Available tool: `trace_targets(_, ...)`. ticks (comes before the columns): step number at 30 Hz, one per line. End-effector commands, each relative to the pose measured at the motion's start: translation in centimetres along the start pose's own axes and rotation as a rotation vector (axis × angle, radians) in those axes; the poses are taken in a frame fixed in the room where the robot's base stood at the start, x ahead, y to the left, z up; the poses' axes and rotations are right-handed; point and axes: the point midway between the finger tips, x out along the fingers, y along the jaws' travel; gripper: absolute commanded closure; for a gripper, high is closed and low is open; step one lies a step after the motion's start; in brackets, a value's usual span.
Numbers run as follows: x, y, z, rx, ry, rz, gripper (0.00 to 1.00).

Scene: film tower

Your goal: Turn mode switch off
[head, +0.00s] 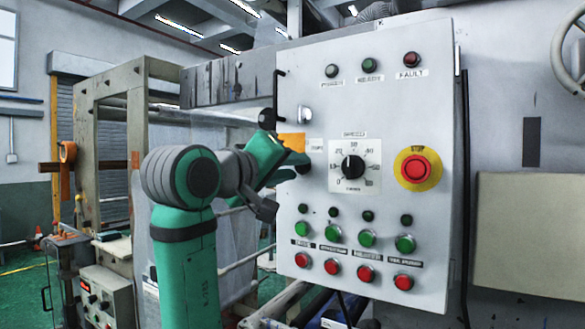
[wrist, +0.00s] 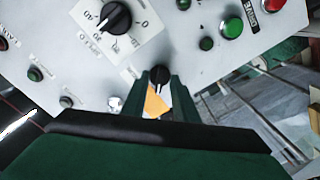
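The mode switch is a small black knob (wrist: 160,74) on the grey control panel (head: 380,120). In the wrist view it shows between and just beyond my two green fingertips. In the head view the knob (head: 304,169) is partly covered by my gripper (head: 299,167), and its pointer direction cannot be made out. My gripper (wrist: 159,80) is open, with the fingers apart on either side of the knob. I cannot tell whether either finger touches it. An orange plate (wrist: 155,102) shows between the fingers, and in the head view (head: 292,141) behind my gripper.
A large speed dial (head: 353,166) is right of my gripper, with a red emergency button (head: 415,168) beyond. Green buttons (head: 333,233) and red buttons (head: 331,267) sit below.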

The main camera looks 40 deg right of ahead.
Motion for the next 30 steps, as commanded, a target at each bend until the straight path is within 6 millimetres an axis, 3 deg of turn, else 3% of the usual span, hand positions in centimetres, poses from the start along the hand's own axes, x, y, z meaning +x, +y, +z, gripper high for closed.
trace_targets(18, -9.4, 0.0, 0.0, 0.000, 0.001, 0.000, 0.73)
trace_targets(30, -10.6, 0.0, 0.1, 0.000, -0.001, 0.000, 0.73)
